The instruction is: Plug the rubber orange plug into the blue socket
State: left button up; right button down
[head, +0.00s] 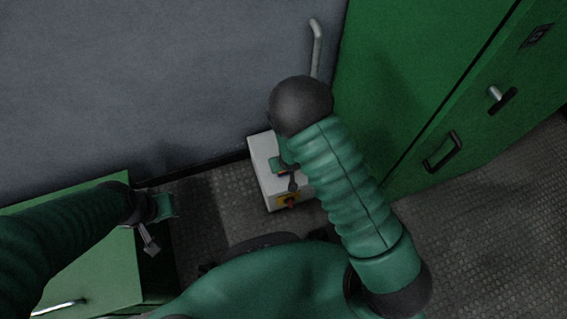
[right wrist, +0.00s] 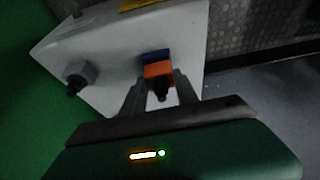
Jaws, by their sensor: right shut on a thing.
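The orange plug (right wrist: 158,70) is between the fingers of my right gripper (right wrist: 158,78) in the right wrist view. The gripper is shut on it. The blue socket (right wrist: 155,56) shows just above the plug, on the face of a white box (head: 262,160). Plug and socket meet in the picture; I cannot tell how deep the plug sits. In the head view my right gripper (head: 291,181) is at the box front, and plug and socket cannot be made out. My left gripper (head: 151,240) is over the green cabinet's edge, its jaw opening unclear.
A red button on a yellow plate (head: 289,202) is low on the box. A dark knob (right wrist: 75,85) sticks out beside the socket. A tall green cabinet (head: 440,90) stands right, a low green cabinet (head: 90,250) left. The grey wall (head: 140,80) is behind.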

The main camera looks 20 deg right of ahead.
jog(key=shift+f+b, duration=0.35)
jog(key=shift+f, duration=0.15)
dwell(0.3)
jog(key=c, duration=0.9)
grip_release()
jog(key=shift+o, duration=0.2)
jog(key=shift+r, duration=0.1)
jog(key=p+v, duration=0.9)
jog(key=v, duration=0.7)
jog(key=shift+s+r+p, duration=0.2)
jog(key=shift+p, duration=0.2)
